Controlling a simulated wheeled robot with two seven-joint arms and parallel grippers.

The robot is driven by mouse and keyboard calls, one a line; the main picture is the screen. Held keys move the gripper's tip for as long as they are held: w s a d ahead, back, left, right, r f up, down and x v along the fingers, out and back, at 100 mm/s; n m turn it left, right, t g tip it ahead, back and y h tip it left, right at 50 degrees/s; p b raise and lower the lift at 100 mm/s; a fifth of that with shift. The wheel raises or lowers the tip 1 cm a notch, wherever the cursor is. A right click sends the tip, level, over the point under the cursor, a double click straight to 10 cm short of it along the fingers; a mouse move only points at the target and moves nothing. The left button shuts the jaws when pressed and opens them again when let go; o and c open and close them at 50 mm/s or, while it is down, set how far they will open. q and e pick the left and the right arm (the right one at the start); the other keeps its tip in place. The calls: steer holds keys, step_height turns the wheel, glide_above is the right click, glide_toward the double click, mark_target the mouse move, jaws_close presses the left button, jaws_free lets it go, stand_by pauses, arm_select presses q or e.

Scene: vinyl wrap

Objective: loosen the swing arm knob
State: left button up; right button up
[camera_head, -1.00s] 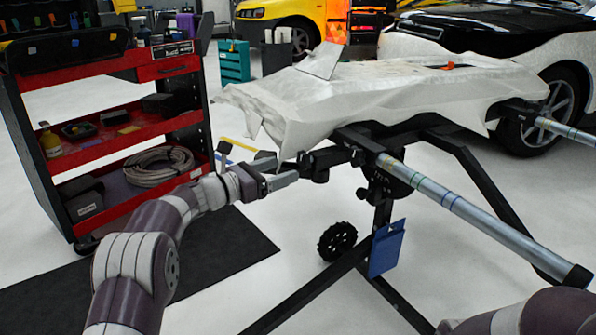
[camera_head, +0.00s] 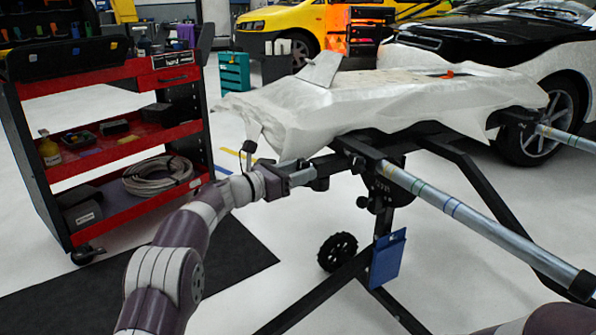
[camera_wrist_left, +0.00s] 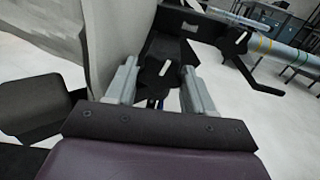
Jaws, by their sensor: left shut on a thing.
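A black knob with a white mark (camera_wrist_left: 158,72) sits between the two grey fingers of my left gripper (camera_wrist_left: 160,82) in the left wrist view. I take it as the swing arm knob. The gripper is shut on it. In the head view my left gripper (camera_head: 304,172) is at the left end of the black stand frame (camera_head: 352,148), below the wrapped panel (camera_head: 310,110); the knob is too hidden there to make out. A second black knob with a white mark (camera_wrist_left: 237,40) shows farther right in the wrist view. My right gripper is not in view.
The white-draped panel hangs close above my left gripper. A silver tube (camera_head: 450,205) runs from the stand toward the lower right. A blue holder (camera_head: 387,258) hangs on the stand leg. A red tool cart (camera_head: 120,150) stands at the left.

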arm_select(q)
steer(key=n+p, duration=0.1)
steer(key=p, duration=0.1)
steer(key=n+p, duration=0.2)
steer(key=shift+r, duration=0.35)
steer(key=shift+f+n+p, duration=0.15)
steer(key=shift+n+p, duration=0.2)
steer(key=shift+n, duration=0.05)
steer(key=shift+f, duration=0.2)
steer(key=o, duration=1)
steer(key=shift+s+r, duration=0.1)
steer(key=p+v, duration=0.4)
steer(key=v, duration=0.8)
steer(key=shift+a+r, duration=0.15)
steer(key=shift+a, duration=0.15)
steer(key=shift+s, duration=0.1)
